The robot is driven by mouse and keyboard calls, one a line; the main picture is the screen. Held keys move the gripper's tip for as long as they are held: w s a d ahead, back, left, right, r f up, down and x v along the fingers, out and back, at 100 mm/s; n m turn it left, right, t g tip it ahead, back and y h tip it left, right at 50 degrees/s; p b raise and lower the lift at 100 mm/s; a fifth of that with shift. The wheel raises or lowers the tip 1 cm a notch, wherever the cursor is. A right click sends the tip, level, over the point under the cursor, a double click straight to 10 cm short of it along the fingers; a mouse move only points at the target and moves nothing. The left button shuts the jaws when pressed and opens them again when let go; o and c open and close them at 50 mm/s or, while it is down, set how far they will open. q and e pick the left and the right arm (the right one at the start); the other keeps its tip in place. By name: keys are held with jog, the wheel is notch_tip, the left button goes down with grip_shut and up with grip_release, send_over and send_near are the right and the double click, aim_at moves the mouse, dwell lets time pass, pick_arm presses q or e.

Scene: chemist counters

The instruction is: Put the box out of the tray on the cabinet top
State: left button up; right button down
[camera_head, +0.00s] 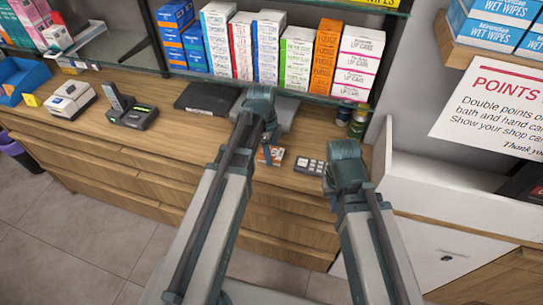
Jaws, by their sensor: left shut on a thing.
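A small orange-and-white box (270,155) shows just below my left gripper (270,138), over the front part of the wooden cabinet top (170,135). My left gripper points down and is shut on this box; the fingers are largely hidden by the wrist. I cannot tell whether the box touches the wood. My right gripper (334,200) hangs low in front of the cabinet's right end, and its fingers are too hidden to tell open from shut. A blue open tray (22,82) stands at the far left of the cabinet top, with a small yellow item at its front.
A keypad (309,166) lies close to the right of the held box. Small jars (357,125) stand at the right. A glass shelf of boxes (268,45) overhangs the back.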

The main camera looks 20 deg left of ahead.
pick_arm(q)
jog(key=shift+r, duration=0.1)
jog(key=shift+f, duration=0.25)
jog(key=o, duration=1.4)
jog(key=shift+r, duration=0.1)
jog(key=shift+r, duration=0.15)
notch_tip(320, 180, up, 12)
jog(key=a+p, duration=0.1)
jog(key=p, duration=1.1)
jog(key=s+d+n+y, duration=0.1)
jog(key=s+d+n, duration=0.2)
jog(key=s+n, duration=0.1)
jog(key=s+d+n, duration=0.4)
jog(key=s+n, duration=0.1)
jog(key=s+d+n+y, duration=0.1)
jog(key=s+d+n, duration=0.3)
jog(key=s+n, duration=0.1)
jog(key=shift+s+d+n+y, duration=0.2)
jog(key=shift+d+n+y, duration=0.05)
jog(key=shift+n+y, duration=0.05)
